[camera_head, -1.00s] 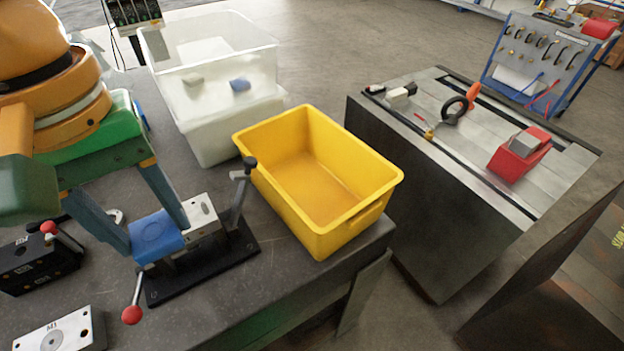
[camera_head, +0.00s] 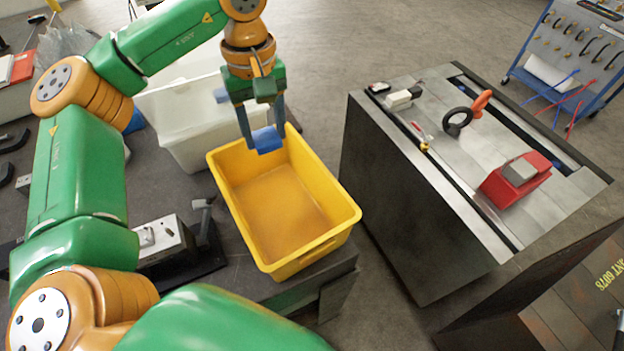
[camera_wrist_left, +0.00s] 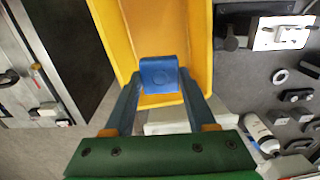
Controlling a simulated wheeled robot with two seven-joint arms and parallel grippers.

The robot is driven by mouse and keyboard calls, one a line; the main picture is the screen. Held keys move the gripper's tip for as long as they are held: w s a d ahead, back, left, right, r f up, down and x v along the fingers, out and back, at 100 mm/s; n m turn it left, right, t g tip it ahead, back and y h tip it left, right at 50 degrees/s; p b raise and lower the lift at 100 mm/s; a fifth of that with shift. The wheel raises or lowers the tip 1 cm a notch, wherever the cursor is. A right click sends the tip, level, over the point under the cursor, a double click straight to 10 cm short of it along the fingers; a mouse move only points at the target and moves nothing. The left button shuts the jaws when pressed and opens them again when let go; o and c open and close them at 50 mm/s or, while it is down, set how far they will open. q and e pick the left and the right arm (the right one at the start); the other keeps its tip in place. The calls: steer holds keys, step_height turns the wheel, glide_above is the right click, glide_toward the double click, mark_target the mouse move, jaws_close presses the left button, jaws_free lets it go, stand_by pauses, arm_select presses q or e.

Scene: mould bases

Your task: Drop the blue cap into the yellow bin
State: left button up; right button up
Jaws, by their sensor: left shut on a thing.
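The blue cap (camera_head: 267,139) is held between the fingertips of my left gripper (camera_head: 264,134), which is shut on it. It also shows in the left wrist view (camera_wrist_left: 158,75), between the two fingers. The yellow bin (camera_head: 283,272) stands on the dark table near its right edge, with its inside empty in the head view. The cap hangs over the far end of the bin, near its back rim. In the left wrist view the yellow bin (camera_wrist_left: 200,40) lies beyond the cap. My right gripper is not in view.
A white translucent container (camera_head: 180,125) stands behind the bin, with a blue thing partly hidden by my gripper. The mould base fixture (camera_head: 165,240) sits left of the bin. A grey workbench (camera_head: 420,210) with a red block (camera_head: 515,180) stands to the right.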

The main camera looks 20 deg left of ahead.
mark_target(257, 150)
arm_select(q)
steer(key=f+b, duration=0.1)
steer(key=s+f+b, duration=0.1)
steer(key=a+f+b, duration=0.1)
steer(key=shift+s+f, duration=0.3)
steer(key=shift+s, duration=0.1)
steer(key=shift+w+d+f+b, duration=0.1)
steer(key=shift+w+f+b, duration=0.1)
steer(key=shift+f+b, duration=0.3)
steer(key=shift+w+d+f+b, duration=0.1)
steer(key=shift+w+f+b, duration=0.15)
steer(key=shift+f, duration=0.3)
steer(key=o, duration=1.4)
steer(key=shift+s+a, duration=0.1)
steer(key=shift+s, duration=0.15)
steer(key=shift+w, duration=0.1)
